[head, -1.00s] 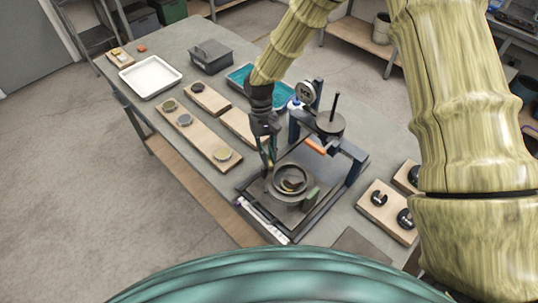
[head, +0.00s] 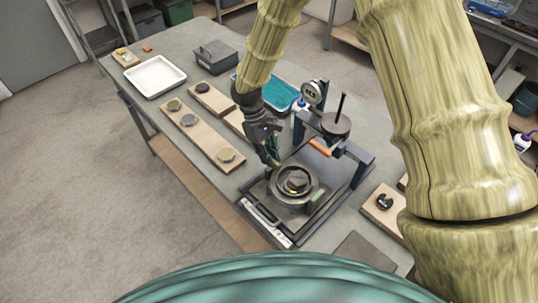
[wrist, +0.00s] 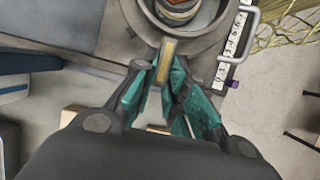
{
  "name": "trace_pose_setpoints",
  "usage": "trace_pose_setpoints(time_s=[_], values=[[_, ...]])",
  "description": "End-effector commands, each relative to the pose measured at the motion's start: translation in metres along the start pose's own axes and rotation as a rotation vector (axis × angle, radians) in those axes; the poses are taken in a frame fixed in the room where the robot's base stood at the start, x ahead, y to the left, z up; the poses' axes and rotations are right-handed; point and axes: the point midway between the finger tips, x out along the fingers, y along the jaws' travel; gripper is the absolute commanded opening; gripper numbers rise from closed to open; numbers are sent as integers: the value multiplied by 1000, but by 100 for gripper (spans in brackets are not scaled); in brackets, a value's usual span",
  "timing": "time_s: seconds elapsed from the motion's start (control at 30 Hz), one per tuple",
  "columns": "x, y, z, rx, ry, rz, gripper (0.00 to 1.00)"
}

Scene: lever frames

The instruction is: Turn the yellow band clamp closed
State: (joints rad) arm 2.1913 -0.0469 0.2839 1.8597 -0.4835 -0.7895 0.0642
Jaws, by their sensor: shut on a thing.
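The clamp lever with a yellow band (wrist: 167,52) sticks out from the rim of a round grey ring fixture (wrist: 205,40) in the wrist view. My gripper (wrist: 164,72) has its teal fingers closed on both sides of this lever. In the head view my gripper (head: 275,162) is at the upper left edge of the ring fixture (head: 293,203), and the lever is hidden by the fingers. A dark round piece (head: 296,184) sits inside the ring.
A blue frame (head: 358,160) with a dial gauge (head: 312,93) and a weight disc (head: 336,124) stands close behind the ring. Wooden boards with discs (head: 200,135) lie to the left. A white tray (head: 156,88) is farther back.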

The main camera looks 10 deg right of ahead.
Motion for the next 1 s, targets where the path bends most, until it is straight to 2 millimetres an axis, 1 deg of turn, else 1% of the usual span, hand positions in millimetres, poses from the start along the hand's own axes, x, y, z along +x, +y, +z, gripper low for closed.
trace_pose_setpoints(time_s=[0.03,0.33,0.37,0.4,0.77,0.87,1.0], values=[[2,0,3,-3,-8,0,0],[2,0,3,-3,-8,0,0],[2,0,3,-3,-8,0,18],[2,0,3,-3,-8,0,23],[-2,0,1,-3,-2,1,23],[-9,1,0,-2,0,2,23],[-29,1,1,-1,1,2,23]])
